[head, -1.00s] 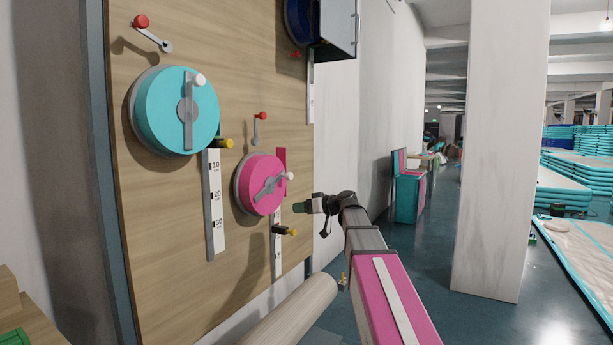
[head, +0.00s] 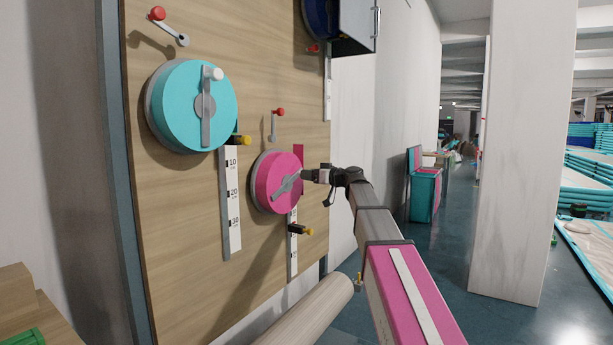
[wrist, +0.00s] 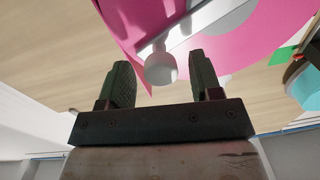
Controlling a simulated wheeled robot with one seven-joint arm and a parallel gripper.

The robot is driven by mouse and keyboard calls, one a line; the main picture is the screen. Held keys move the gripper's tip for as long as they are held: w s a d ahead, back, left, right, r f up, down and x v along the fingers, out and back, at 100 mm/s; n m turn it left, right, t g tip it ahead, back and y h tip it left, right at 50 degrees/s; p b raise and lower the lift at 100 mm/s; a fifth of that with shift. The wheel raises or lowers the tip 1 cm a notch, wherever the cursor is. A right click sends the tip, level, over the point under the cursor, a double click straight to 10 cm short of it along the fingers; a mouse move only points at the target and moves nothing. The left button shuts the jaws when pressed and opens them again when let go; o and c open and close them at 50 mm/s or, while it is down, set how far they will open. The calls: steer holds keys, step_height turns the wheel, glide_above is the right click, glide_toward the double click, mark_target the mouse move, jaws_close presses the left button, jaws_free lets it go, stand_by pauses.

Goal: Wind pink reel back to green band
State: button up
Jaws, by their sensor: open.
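The pink reel (head: 267,184) is mounted on the wooden board, with a grey crank across its face. My gripper (head: 305,176) is at the crank's outer end in the head view and covers the knob there. In the wrist view the white round knob (wrist: 160,68) lies between the two open fingers of my gripper (wrist: 163,82), near their tips, with gaps on both sides. The pink reel (wrist: 250,50) and its grey crank fill the top of that view. A scale (head: 292,255) with a yellow-ended peg (head: 302,230) hangs below the reel. A small green patch (wrist: 283,55) shows at right in the wrist view.
A larger turquoise reel (head: 180,105) with its own crank is up and left on the board (head: 185,230). A red-knobbed lever (head: 277,120) is just above the pink reel. A round wooden beam (head: 312,308) lies below my arm.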

steer(key=shift+x, duration=0.85)
jaws_close()
steer(key=shift+s, duration=0.1)
steer(key=shift+r, duration=0.1)
